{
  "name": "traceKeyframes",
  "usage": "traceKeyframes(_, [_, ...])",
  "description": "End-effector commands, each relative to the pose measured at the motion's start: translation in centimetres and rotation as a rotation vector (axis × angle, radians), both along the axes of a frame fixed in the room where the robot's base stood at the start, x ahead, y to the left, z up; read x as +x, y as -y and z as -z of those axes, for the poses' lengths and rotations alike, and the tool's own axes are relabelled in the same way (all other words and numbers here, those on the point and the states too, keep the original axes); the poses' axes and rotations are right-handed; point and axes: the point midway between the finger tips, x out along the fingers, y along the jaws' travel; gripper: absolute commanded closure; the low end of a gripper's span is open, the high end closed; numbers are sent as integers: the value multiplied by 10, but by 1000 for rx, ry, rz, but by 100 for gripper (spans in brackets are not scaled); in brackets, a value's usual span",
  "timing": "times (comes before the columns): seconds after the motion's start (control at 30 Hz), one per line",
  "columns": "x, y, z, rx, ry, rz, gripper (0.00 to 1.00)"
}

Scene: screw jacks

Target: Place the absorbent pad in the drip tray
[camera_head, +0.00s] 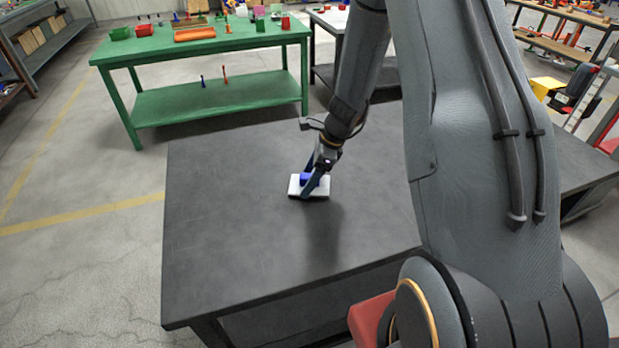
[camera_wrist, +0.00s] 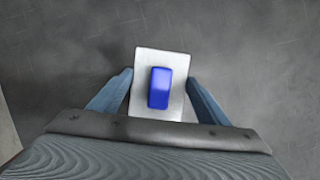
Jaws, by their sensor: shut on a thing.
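A flat, pale rectangular slab, apparently the absorbent pad (camera_wrist: 160,62), has a blue block (camera_wrist: 158,88) on the middle of its top. In the head view the pale pad (camera_head: 296,187) is at the middle of the dark table. My gripper (camera_wrist: 160,76) points down over it, with one finger along each long side of the pad and the blue block between them. My gripper (camera_head: 311,188) is shut on the pad. A thin dark edge shows under the pad; I cannot tell whether it is shadow or a tray. I cannot make out a drip tray for certain.
The dark table (camera_head: 225,235) is bare around the pad. A green bench (camera_head: 205,50) with small parts and trays stands behind. More benches and shelves are farther back. My arm hides the table's right part.

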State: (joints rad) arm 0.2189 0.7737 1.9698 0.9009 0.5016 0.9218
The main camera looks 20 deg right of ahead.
Motion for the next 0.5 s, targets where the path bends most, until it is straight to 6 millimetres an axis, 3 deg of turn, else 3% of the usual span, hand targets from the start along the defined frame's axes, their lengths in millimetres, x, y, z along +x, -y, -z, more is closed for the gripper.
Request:
traceKeyframes(0.47, [0, 1, 9, 0, 1, 0, 51])
traceKeyframes(0.5, [0, 1, 8, 0, 1, 0, 24])
